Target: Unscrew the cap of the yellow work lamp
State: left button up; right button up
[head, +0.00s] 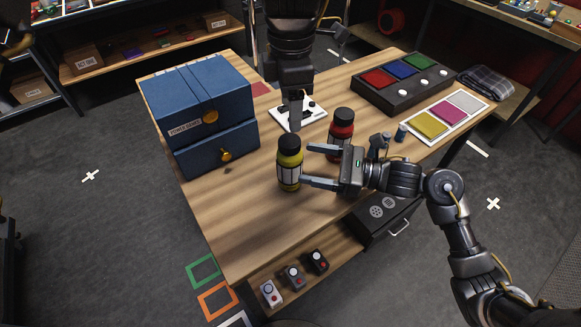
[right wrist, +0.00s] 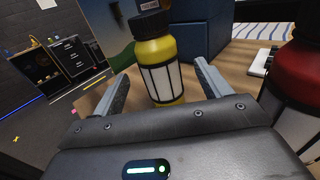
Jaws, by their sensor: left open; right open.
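The yellow work lamp (head: 288,177) stands upright on the wooden table with its black cap (head: 289,143) on top. My right gripper (head: 306,165) is open and level with the lamp's body, coming from the right. In the right wrist view the yellow lamp (right wrist: 163,82) shows between the spread fingers, with its black cap (right wrist: 151,23) above them. I cannot tell whether a finger touches it. My left gripper (head: 296,122) points down just behind and above the cap; its fingers overlap in this view, and it holds nothing that I can see.
A red lamp (head: 341,130) with a black cap stands close behind my right gripper. A blue drawer box (head: 215,145) is on the left. A white panel (head: 312,112) lies behind the lamps, and a dark button tray (head: 375,98) at the back right. The front table area is clear.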

aim_at(283, 158)
pick_arm(q)
jog(key=shift+s+a+r, duration=0.1)
jog(key=shift+a, duration=0.1)
pick_arm(e)
jog(key=x, duration=0.6)
jog(key=shift+s+r, duration=0.1)
jog(key=shift+a, duration=0.65)
pick_arm(q)
jog(key=shift+d, duration=0.1)
pick_arm(e)
grip_shut()
pick_arm(q)
jog(key=m, duration=0.6)
jog(key=shift+m, duration=0.4)
jog(key=m, duration=0.6)
jog(key=shift+m, duration=0.3)
jog(key=shift+f, duration=4.05)
